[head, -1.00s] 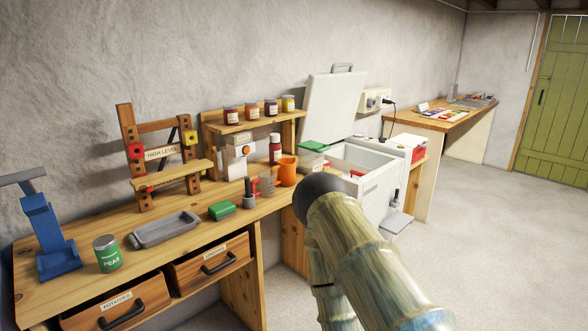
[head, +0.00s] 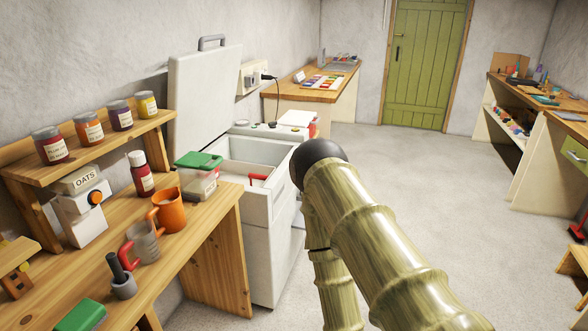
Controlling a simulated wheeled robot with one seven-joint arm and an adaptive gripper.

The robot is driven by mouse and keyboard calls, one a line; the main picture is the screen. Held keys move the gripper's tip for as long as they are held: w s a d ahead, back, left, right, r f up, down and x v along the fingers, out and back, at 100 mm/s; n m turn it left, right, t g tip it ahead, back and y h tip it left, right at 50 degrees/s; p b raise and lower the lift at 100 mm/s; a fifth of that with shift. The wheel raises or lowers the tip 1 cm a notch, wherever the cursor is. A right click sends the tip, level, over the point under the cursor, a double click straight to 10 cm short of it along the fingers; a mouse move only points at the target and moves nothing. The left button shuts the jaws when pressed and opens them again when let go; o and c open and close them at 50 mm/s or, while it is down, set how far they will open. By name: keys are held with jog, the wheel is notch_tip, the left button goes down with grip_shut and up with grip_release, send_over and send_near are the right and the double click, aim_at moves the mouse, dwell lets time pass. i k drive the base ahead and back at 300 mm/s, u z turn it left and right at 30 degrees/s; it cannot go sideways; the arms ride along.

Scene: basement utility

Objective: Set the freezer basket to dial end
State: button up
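The chest freezer (head: 270,262) stands beyond the end of the wooden bench. Its white lid (head: 203,102) is raised against the wall. A red bar-like piece (head: 258,177) shows inside the open freezer, low in the opening; it may be the basket's handle. The basket's outline and which end it sits at are not clear, as the near wall hides much of the inside. Small dials (head: 270,125) show on the freezer's far end top. My arm crosses the right of the freezer and its gripper is outside the view.
The near bench (head: 195,245) holds an orange mug (head: 170,209), a green-lidded tub (head: 197,176), a red bottle (head: 141,174) and a jar shelf (head: 100,140). A far bench (head: 305,88) stands behind the freezer. Open floor (head: 410,185) lies to the right.

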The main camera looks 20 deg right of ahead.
aim_at(239, 172)
jog(key=z, duration=0.25)
jog(key=i, duration=1.25)
